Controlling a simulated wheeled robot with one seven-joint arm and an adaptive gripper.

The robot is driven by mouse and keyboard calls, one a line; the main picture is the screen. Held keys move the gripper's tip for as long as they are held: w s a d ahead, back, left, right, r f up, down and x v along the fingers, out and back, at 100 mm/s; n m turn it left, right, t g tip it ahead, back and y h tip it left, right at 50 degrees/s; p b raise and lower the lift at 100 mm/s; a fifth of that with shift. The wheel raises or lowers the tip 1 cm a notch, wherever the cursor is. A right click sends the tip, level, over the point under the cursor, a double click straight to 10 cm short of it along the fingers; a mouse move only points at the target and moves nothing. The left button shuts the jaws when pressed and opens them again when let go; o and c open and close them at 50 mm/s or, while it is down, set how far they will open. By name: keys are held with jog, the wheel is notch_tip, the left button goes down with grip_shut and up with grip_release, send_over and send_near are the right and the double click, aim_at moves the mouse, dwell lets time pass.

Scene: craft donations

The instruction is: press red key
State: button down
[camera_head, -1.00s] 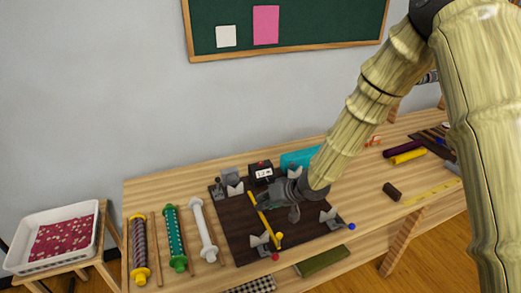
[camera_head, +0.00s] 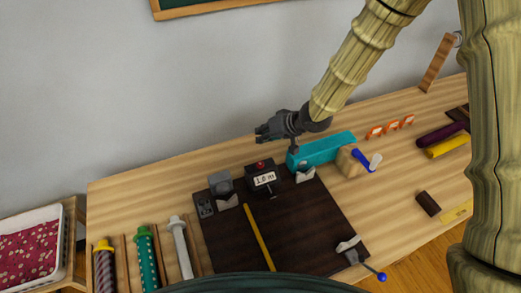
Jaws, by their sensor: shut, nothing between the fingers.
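The red key (camera_head: 260,165) is a small red button on top of a black box (camera_head: 263,180) at the far edge of the dark board. The box has a white display that reads about "1.0 m". My gripper (camera_head: 260,133) is shut and empty. In the head view it appears just above the red key, with its fingers pointing left. A gap shows between the fingers and the key, so they look apart; the exact height is hard to tell.
The dark board (camera_head: 300,225) carries a yellow strip (camera_head: 259,238), grey clamps and a blue-knobbed lever (camera_head: 362,263). A teal block (camera_head: 322,150) stands right of the box, and a grey block (camera_head: 220,184) left. Fabric rolls (camera_head: 145,255) lie at left.

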jog(key=b, duration=0.7)
send_over(262, 162)
jog(key=f, duration=0.5)
jog(key=shift+w+f, duration=0.2)
jog(key=shift+s+f, duration=0.25)
jog(key=shift+f, duration=0.15)
jog(key=shift+f+b, duration=0.4)
jog(key=shift+f, duration=0.05)
jog(key=shift+w+f, duration=0.15)
jog(key=shift+f, duration=0.4)
